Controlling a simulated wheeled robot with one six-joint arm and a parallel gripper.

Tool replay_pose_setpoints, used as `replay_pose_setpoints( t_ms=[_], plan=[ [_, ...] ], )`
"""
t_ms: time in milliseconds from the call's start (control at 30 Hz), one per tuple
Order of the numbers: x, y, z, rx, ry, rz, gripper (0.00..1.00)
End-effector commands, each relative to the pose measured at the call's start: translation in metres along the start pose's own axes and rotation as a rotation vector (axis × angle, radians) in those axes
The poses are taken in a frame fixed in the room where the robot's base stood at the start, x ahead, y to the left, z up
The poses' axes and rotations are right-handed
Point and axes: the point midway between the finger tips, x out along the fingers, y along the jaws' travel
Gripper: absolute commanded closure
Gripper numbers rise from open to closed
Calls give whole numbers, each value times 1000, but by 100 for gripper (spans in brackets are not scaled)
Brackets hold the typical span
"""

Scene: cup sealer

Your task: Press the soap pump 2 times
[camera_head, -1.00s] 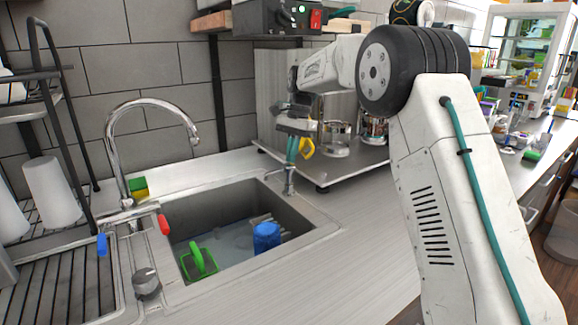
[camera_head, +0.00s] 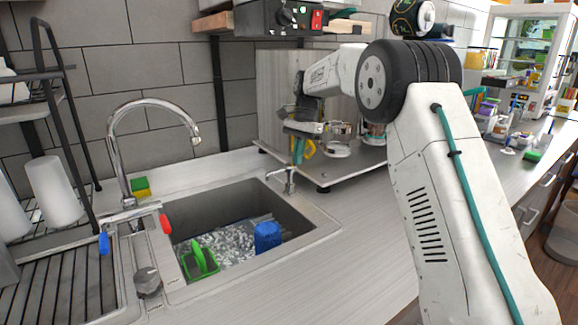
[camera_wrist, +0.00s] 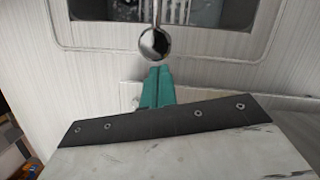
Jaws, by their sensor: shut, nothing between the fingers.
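The soap pump (camera_head: 287,180) is a small chrome dispenser standing on the counter at the sink's back right corner. Its round, shiny head (camera_wrist: 154,43) shows in the wrist view at top centre. My gripper (camera_head: 298,160) has teal fingers and is shut and empty. It is just above and slightly right of the pump in the head view. In the wrist view the closed fingertips (camera_wrist: 160,70) point at the pump head from just below it in the picture. I cannot tell whether they touch it.
The sink (camera_head: 310,222) holds a blue cup (camera_head: 267,236), a green item (camera_head: 200,260) and whitish foam. A tall faucet (camera_head: 118,160) and sponge (camera_head: 140,187) stand behind it. A raised metal tray (camera_head: 350,165) with glass jars is close to my gripper. The front right counter is clear.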

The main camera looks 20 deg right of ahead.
Motion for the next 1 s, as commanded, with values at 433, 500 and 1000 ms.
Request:
replay_pose_setpoints(
  t_ms=[433, 500, 1000],
  plan=[
    [12, -1, 25, -2, 2, -4, 100],
    [6, -3, 34, -5, 0, -5, 100],
    [-76, 8, 31, 6, 2, -8, 100]
  ],
)
